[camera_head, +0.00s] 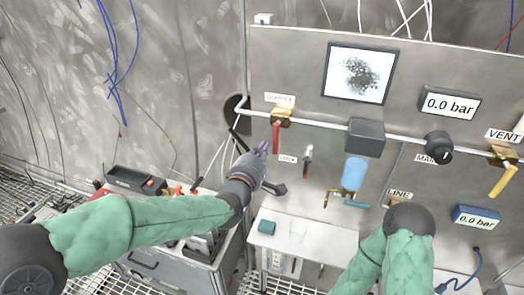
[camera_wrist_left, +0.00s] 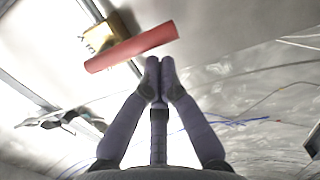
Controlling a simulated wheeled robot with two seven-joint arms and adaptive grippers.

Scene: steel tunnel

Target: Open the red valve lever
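The red valve lever (camera_head: 276,137) hangs straight down from a brass valve (camera_head: 281,115) on the pipe, below a label reading SUPPLY. My left gripper (camera_head: 263,150) is just below and left of the lever in the head view. In the left wrist view the lever (camera_wrist_left: 132,47) lies across the picture just beyond the fingertips, with the brass valve (camera_wrist_left: 101,33) at its upper left. The left gripper's fingers (camera_wrist_left: 160,66) come together at the tips with nothing between them. I cannot tell whether a tip touches the lever. My right gripper is not in view; only my right arm shows.
The panel carries a small red-and-white lever (camera_head: 307,158), a blue cylinder (camera_head: 354,173), a black knob (camera_head: 438,147) and a yellow lever (camera_head: 503,181). A white table (camera_head: 325,246) stands below. A grey tool cart (camera_head: 180,268) stands behind my left arm.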

